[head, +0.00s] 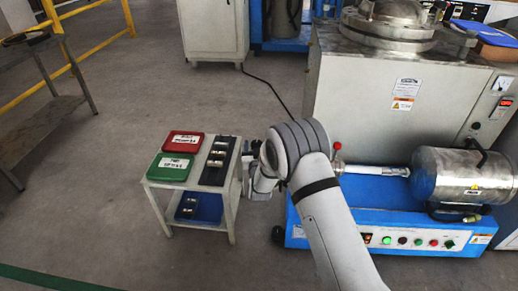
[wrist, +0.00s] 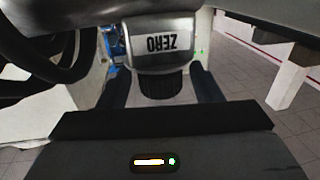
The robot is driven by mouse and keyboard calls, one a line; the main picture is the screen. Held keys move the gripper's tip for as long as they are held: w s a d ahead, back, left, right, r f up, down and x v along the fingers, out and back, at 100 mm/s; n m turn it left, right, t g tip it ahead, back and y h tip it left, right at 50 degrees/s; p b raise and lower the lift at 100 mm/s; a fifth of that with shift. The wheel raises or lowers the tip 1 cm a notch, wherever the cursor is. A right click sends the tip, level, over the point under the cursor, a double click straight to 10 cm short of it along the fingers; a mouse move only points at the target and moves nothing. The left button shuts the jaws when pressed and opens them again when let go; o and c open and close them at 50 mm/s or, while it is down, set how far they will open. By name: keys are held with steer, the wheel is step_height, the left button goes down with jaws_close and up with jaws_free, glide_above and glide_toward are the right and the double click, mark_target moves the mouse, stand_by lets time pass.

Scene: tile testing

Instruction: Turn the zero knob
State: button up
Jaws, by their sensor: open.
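The zero knob (wrist: 158,87) is a dark, ribbed cylinder in the wrist view, below a silver housing (wrist: 160,42) with an upside-down ZERO label. My gripper (wrist: 158,78) is open, with one dark finger on each side of the knob and a visible gap to it on both sides. I cannot tell how deep the knob sits between the fingers. In the head view my gripper (head: 249,160) is at the right edge of a small cart, beside a black device (head: 218,160). The knob cannot be made out there.
The cart (head: 209,182) also holds a red tray (head: 183,144), a green tray (head: 171,167) and, lower down, a blue tray (head: 201,208). A large machine on a blue base (head: 345,228) stands to the right. The floor left of the cart is open.

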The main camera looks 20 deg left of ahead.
steer(key=shift+w+a, duration=0.15)
steer(key=shift+w, duration=0.25)
steer(key=shift+c, duration=0.5)
steer(key=c, duration=0.9)
steer(key=shift+y, duration=0.3)
